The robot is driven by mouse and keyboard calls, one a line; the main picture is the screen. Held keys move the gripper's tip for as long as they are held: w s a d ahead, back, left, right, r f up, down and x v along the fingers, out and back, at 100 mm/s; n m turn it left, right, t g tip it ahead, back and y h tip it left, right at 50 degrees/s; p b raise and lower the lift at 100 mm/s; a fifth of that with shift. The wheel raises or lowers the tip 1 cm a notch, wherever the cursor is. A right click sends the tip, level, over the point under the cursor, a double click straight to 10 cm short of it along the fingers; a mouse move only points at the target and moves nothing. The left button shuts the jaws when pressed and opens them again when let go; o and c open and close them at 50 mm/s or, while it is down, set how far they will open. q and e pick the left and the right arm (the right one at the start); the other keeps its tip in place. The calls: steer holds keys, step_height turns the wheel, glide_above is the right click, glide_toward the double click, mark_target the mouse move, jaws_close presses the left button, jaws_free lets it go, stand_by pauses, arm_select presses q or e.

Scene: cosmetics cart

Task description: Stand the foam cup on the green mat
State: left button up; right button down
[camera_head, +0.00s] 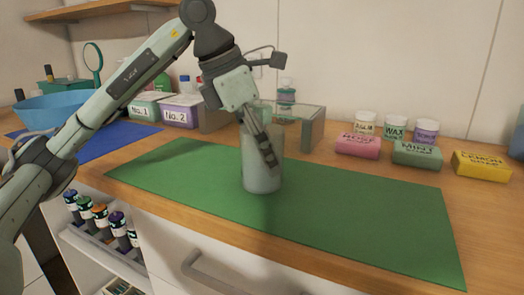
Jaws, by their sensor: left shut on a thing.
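The foam cup (261,179) is a pale grey-green, tall cup, upright over the left-middle part of the green mat (365,222). Its base appears at or very close to the mat; I cannot tell for sure whether it touches. My left gripper (268,158) comes down from above and is shut on the cup, with its fingers at the upper wall. The far side of the cup's rim is partly hidden by the fingers. My right gripper is not in view.
Behind the mat are a clear-topped stand (311,130), several small jars (396,129) and pink (358,146), green (417,154) and yellow (482,166) soaps. A blue bowl (65,108) and labelled boxes (181,112) stand left. The mat's right half is clear.

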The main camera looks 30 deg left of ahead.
arm_select(q)
steer(key=shift+f, duration=0.15)
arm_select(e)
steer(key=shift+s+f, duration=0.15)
arm_select(q)
steer(key=o, duration=1.1)
steer(key=shift+o, duration=1.3)
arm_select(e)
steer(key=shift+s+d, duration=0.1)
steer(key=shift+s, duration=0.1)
arm_select(q)
steer(key=shift+r, duration=0.25)
steer(key=p+v, duration=0.1)
steer(key=v, duration=1)
steer(key=shift+s+r+p, duration=0.15)
steer(key=shift+r+p, duration=0.2)
steer(key=shift+p, duration=0.05)
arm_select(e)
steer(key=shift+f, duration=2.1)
arm_select(q)
steer(key=shift+a, duration=0.1)
